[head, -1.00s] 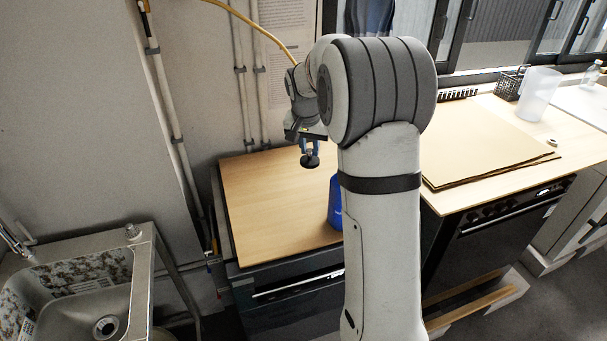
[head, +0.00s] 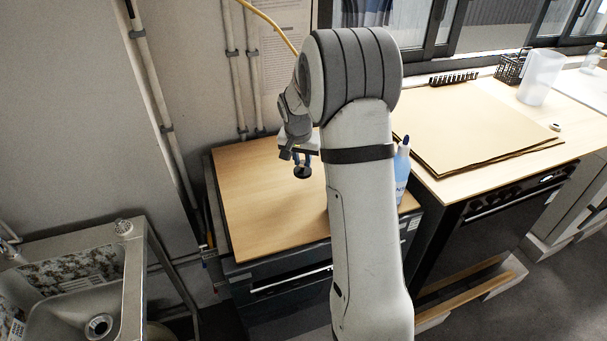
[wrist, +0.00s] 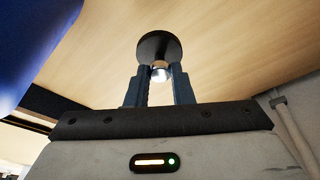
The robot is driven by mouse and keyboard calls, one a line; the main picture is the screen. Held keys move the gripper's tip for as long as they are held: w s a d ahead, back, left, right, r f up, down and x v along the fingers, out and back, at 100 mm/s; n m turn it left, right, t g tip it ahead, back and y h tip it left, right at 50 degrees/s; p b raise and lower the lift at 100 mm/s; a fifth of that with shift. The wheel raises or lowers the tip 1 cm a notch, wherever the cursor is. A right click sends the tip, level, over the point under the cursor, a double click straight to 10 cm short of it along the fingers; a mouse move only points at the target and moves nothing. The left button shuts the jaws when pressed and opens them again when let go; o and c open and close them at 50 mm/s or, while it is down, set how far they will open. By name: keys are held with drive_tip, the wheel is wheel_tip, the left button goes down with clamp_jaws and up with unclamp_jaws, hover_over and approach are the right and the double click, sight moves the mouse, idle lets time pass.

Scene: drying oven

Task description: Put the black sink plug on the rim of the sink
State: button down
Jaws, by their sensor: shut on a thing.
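The black sink plug (head: 302,172) is a round dark disc with a shiny metal stem. My gripper (head: 304,158) is shut on it and holds it over the wooden top. In the wrist view the plug (wrist: 158,47) sticks out beyond the two blue fingers of my gripper (wrist: 160,78), which grip its stem. The steel sink (head: 133,270) is at the lower left in the head view, well to the left of the gripper.
The wooden top (head: 245,190) covers a dark cabinet. A blue-tinted bottle (head: 402,172) stands on it right of my arm. Brown sheets (head: 470,125) and a clear jug (head: 540,78) lie on the right counter. Pipes run up the wall; a gap separates sink and cabinet.

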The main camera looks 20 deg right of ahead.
sight(302, 172)
drive_tip(key=shift+f+p, duration=0.3)
drive_tip(key=shift+f, duration=2.65)
drive_tip(key=shift+f, duration=0.15)
drive_tip(key=c, duration=1.3)
unclamp_jaws()
drive_tip(key=shift+o, duration=0.2)
